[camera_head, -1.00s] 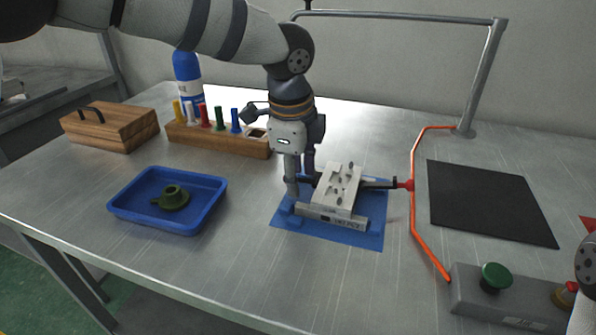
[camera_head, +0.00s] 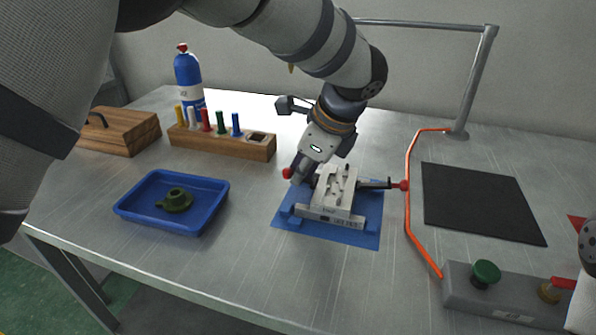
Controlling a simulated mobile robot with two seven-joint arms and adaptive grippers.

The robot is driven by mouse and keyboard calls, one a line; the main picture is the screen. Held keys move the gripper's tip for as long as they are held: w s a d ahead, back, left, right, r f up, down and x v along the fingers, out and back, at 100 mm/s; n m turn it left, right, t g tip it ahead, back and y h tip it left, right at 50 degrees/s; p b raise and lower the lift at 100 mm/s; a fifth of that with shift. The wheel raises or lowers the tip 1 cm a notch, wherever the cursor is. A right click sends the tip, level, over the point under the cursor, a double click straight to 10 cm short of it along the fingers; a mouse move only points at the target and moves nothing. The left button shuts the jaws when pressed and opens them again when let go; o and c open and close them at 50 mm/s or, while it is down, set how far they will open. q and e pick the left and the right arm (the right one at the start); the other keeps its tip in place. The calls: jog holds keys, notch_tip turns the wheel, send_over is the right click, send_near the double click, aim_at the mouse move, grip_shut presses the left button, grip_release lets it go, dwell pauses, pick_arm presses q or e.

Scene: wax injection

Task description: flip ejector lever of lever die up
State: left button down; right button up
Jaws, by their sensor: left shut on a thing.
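The lever die (camera_head: 335,186) is a pale metal block with pins and recesses on its top face, sitting on a blue mat (camera_head: 352,240). A dark rod with a red knob (camera_head: 404,185) sticks out from its right side. My left gripper (camera_head: 300,176) is tilted at the die's left side, its fingers shut. A red knob (camera_head: 287,173) shows at the fingertips, and I take it as the end of the ejector lever. The gripper hides most of that lever. Only part of my right arm shows at the right edge; its gripper is out of view.
A blue tray (camera_head: 128,214) holding a green part (camera_head: 176,199) lies left. Behind stand a wooden rack (camera_head: 235,146) with coloured pegs, a blue bottle (camera_head: 187,75) and a wooden box (camera_head: 125,135). An orange hose (camera_head: 409,220), black mat (camera_head: 480,205) and control box (camera_head: 510,292) lie right.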

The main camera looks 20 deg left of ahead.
dwell(0.3)
pick_arm(q)
jog(key=c, duration=1.5)
grip_release()
jog(key=v, duration=1.2)
jog(key=shift+d, duration=0.25)
